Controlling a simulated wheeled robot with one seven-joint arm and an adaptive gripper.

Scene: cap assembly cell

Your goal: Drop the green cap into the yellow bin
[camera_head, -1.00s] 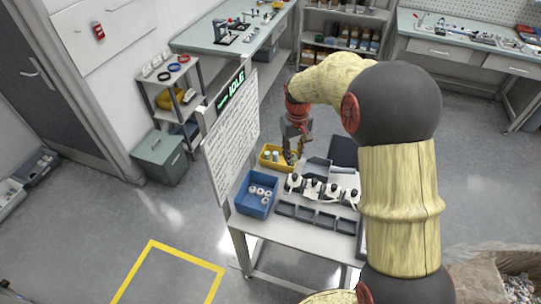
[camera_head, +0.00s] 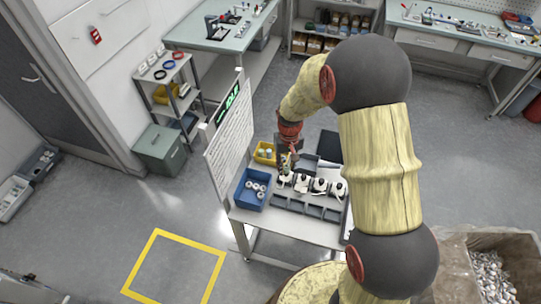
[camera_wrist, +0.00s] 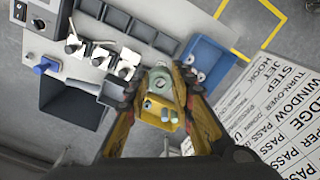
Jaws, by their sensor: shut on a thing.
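The pale green cap (camera_wrist: 160,80) is between the fingertips of my gripper (camera_wrist: 157,82) in the wrist view. My gripper is shut on it and holds it in the air. The yellow bin (camera_wrist: 180,125) shows just past the cap in the wrist view, with a few caps lying in it. In the head view the yellow bin (camera_head: 258,160) sits at the back left of the small table. My gripper (camera_head: 287,165) is at the bin's right side there, and the cap is too small to make out.
A blue bin (camera_head: 239,196) with several white caps stands in front of the yellow bin. Several white-and-black fixtures (camera_head: 302,184) stand to the right, behind a row of grey trays (camera_head: 297,206). A tall sign board (camera_head: 228,140) rises along the table's left edge.

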